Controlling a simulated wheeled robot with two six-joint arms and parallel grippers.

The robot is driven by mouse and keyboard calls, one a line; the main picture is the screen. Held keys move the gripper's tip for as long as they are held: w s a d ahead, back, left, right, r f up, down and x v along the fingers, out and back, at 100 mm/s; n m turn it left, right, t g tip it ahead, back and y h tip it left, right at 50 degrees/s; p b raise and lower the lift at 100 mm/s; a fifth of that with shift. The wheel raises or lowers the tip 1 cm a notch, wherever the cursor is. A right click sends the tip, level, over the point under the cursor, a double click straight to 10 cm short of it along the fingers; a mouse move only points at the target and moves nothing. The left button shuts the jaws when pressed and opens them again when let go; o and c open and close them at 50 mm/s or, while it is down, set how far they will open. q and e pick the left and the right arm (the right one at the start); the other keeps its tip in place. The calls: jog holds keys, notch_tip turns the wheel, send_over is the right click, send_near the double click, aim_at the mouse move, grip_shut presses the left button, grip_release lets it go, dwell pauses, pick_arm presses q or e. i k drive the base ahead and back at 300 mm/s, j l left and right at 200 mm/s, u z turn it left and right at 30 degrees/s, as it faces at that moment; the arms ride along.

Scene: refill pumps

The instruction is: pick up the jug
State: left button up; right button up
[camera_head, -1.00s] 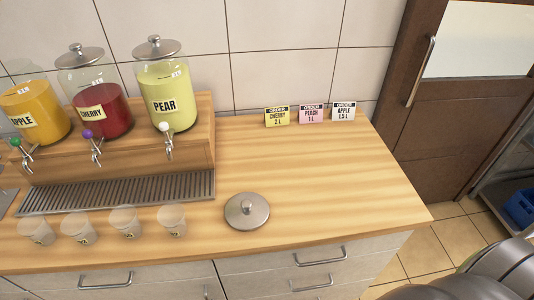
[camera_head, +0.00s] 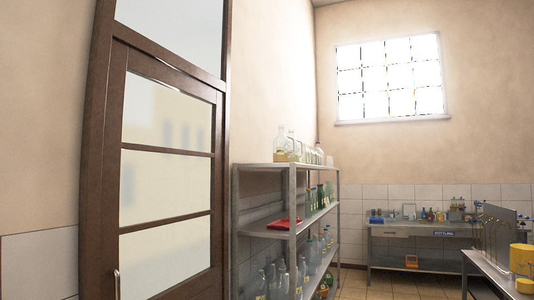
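No jug that I can make out for certain shows in the head view. Clear glass vessels (camera_head: 281,146) stand on the top shelf of the metal rack, too small to tell whether one is a jug. Neither of my grippers is in view.
A brown door with frosted panes (camera_head: 165,190) stands at left. The metal shelf rack (camera_head: 291,215) with several bottles and a red item (camera_head: 284,223) is right of it. A bottling table (camera_head: 418,232) stands at the back, another table (camera_head: 486,265) at right. Tiled floor shows between.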

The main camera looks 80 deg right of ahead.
aim_at(281, 155)
jog(key=z, duration=2.75)
jog(key=u, duration=3.5)
jog(key=z, duration=3.35)
